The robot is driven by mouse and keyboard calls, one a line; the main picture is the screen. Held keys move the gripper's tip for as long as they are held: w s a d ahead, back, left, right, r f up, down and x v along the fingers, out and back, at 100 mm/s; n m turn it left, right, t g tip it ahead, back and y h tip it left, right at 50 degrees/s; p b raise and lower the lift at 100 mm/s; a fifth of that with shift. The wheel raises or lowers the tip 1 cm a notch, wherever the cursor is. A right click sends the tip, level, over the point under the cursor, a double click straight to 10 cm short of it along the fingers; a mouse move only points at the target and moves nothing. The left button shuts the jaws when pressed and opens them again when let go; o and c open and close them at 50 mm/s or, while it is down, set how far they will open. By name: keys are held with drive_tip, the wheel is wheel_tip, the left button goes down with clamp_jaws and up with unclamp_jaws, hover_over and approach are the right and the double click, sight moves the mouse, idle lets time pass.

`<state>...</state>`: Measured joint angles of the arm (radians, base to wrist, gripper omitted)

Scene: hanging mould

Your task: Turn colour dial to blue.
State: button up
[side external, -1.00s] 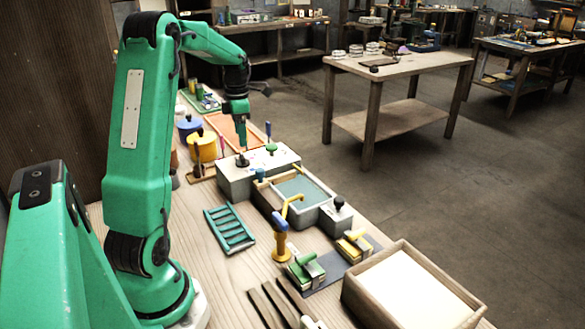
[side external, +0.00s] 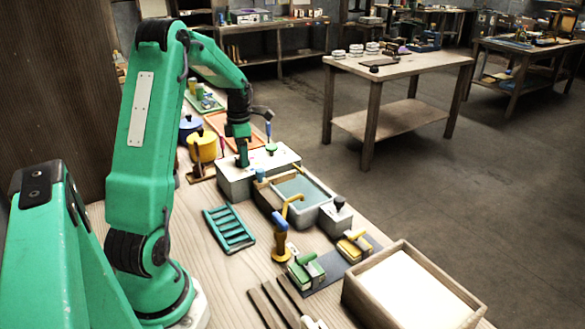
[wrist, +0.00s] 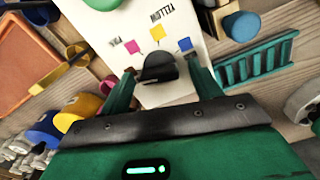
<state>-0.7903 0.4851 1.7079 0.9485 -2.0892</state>
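The colour dial (wrist: 158,68) is a black knob on the white top of a grey box (side external: 236,183). I cannot tell which square the dial points to. My gripper (wrist: 160,75) is open, with one green finger on each side of the knob and small gaps showing. In the side view my gripper (side external: 243,163) is low over the box top and hides the knob.
A green knob (side external: 271,148) is on the same box top. A blue-topped peg (side external: 260,175) and a tray of grey-green liquid (side external: 301,188) stand beside the box. Yellow (side external: 202,148) and blue (side external: 189,125) pots are close behind. A green rack (side external: 229,229) lies in front.

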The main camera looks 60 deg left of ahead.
drive_tip(key=c, duration=0.9)
